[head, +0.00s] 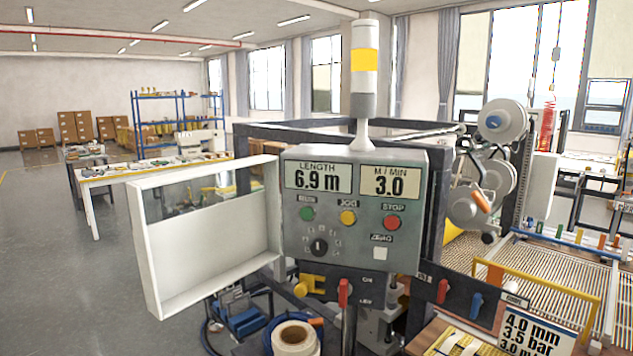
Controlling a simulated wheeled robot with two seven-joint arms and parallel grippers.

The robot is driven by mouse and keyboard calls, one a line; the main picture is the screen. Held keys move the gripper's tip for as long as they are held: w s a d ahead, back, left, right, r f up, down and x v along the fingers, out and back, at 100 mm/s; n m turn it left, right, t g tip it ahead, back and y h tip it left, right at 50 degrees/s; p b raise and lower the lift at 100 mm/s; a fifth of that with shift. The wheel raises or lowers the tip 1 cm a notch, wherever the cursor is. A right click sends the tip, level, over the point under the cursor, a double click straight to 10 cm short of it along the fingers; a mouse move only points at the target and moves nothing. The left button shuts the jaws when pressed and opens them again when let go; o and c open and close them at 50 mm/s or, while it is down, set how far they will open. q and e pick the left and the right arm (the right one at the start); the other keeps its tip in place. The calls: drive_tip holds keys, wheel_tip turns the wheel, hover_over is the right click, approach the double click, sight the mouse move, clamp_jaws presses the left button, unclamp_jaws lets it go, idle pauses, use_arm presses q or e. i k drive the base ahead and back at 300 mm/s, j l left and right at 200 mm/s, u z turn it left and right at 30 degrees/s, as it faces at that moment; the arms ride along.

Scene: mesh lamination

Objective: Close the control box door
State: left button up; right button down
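The control box (348,256) stands in the middle of the head view, facing me. Its face carries two displays reading 6.9 m and 3.0, a green, a yellow and a red button, a dark knob and a white square. The control box door (210,258) is a white, shallow, tray-like panel. It stands wide open, swung out to the left from the left edge of the box, with its inner side showing. Neither of my grippers is in view.
A signal tower (364,70) with a yellow band rises behind the box. Red (343,293) and blue (475,305) levers, a white roll (295,340) and a sign card (535,330) are below and right. Left of the door is open floor (60,270), with a cluttered table (95,205) behind.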

sight(184, 259)
drive_tip(key=i+j+z, duration=0.1)
drive_tip(key=z, duration=0.3)
drive_tip(key=j+z, duration=0.25)
drive_tip(key=z, duration=0.15)
drive_tip(key=i+j+z, duration=0.1)
drive_tip(key=z, duration=0.3)
drive_tip(key=j+z, duration=0.2)
drive_tip(key=j, duration=0.65)
drive_tip(key=j+z, duration=0.15)
drive_tip(key=j, duration=0.7)
drive_tip(key=j+z, duration=0.2)
drive_tip(key=j, duration=0.65)
drive_tip(key=k, duration=0.05)
